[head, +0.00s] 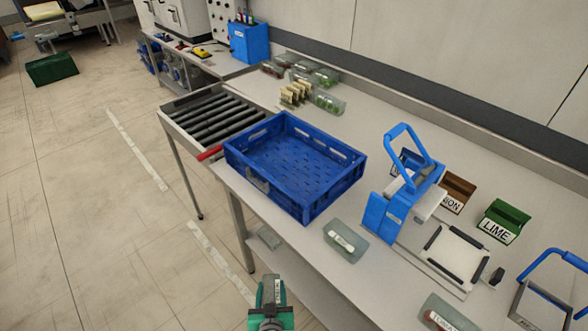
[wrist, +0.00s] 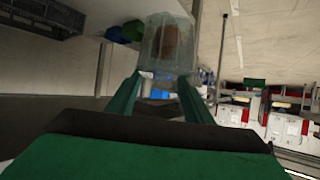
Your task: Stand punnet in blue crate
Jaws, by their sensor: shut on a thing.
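The blue crate (head: 328,184) stands upright and empty on the table, beside the end of the roller conveyor. My gripper (head: 271,302) is at the bottom of the head view, off the table's front edge and nearer than the crate. It is shut on a clear punnet (wrist: 158,42), which shows between the green fingers in the wrist view. Something brown shows inside that punnet. In the head view the held punnet (head: 273,286) is small, with a label I cannot read. It is apart from the crate.
A loose punnet (head: 345,241) lies right of the crate, and another (head: 447,314) at the front right. A blue-handled machine (head: 397,205) stands behind them. Several punnets (head: 326,101) are along the back. Bins marked ONION (head: 457,190) and LIME (head: 503,221) are at the right.

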